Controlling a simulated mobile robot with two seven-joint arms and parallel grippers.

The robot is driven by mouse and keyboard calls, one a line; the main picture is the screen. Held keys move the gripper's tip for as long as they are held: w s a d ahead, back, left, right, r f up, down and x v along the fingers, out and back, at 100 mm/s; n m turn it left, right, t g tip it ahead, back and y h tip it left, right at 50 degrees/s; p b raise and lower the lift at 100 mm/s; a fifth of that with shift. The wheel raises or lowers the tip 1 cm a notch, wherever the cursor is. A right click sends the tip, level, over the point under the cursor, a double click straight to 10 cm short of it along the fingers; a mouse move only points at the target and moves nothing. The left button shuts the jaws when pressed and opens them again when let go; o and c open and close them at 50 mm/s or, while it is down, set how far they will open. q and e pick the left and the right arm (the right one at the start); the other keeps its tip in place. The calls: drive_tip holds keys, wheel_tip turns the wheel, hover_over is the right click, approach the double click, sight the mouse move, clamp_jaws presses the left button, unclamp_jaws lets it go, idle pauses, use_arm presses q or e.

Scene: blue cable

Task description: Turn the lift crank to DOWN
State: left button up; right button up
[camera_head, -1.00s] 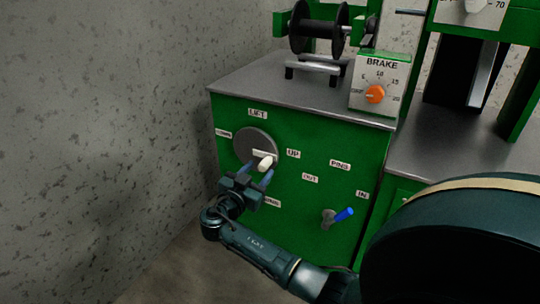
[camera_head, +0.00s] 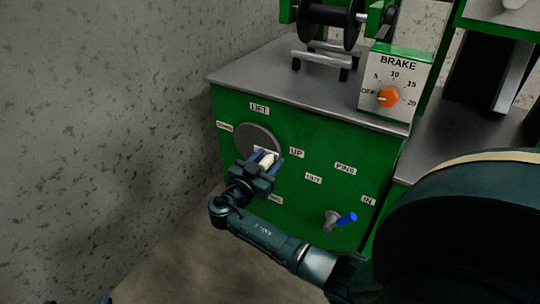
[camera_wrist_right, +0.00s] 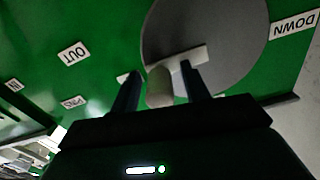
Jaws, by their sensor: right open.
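The lift crank is a grey disc (camera_head: 256,138) with a white bar and a pale knob (camera_head: 266,160) on the green cabinet front. The knob sits at the disc's lower right, towards the UP label (camera_head: 296,153). The DOWN label (camera_wrist_right: 294,26) shows in the right wrist view, beside the disc. My right gripper (camera_head: 267,163) is open, with its two fingers on either side of the knob. In the right wrist view the knob (camera_wrist_right: 160,86) stands between the fingers; I cannot tell whether they touch it.
A blue-handled PINS lever (camera_head: 345,219) is at the cabinet's lower right. The BRAKE box (camera_head: 395,84) with an orange knob and a black spool (camera_head: 330,27) stand on top. A grey wall (camera_head: 100,100) is close on the left.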

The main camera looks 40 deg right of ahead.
drive_tip(key=shift+c, duration=0.6)
clamp_jaws()
